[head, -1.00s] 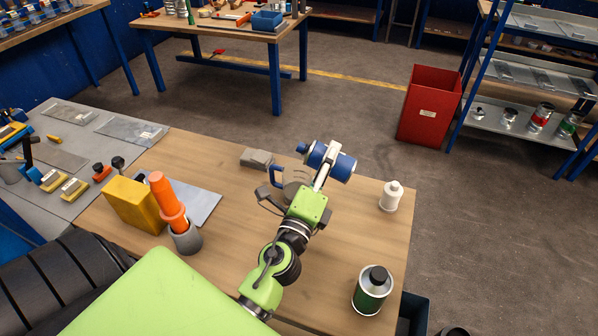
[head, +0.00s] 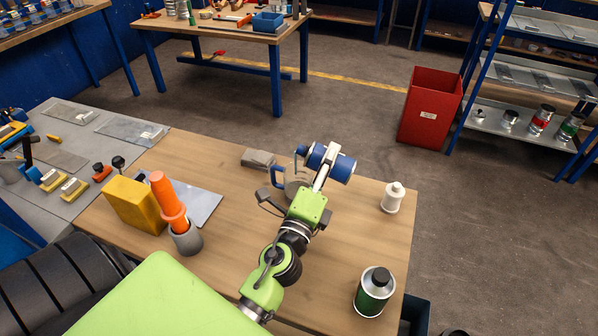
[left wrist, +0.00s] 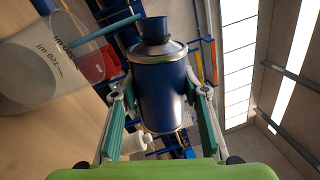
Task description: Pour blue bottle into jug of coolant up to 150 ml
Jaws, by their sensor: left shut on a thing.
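My left gripper (head: 322,174) is shut on the blue bottle (head: 343,167) and holds it on its side above the table, its mouth to the left over the jug. The clear jug (head: 296,188) with a blue handle stands upright, partly hidden by the gripper and bottle. In the left wrist view, the bottle (left wrist: 160,95) sits between the fingers. A thin blue-teal stream runs from its mouth towards the jug (left wrist: 45,75), whose wall carries printed ml marks. I cannot read the liquid level in the jug. My right gripper is not in view.
A white bottle (head: 393,197) and a green can (head: 374,291) stand on the right side of the table. A grey block (head: 257,159) lies behind the jug.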

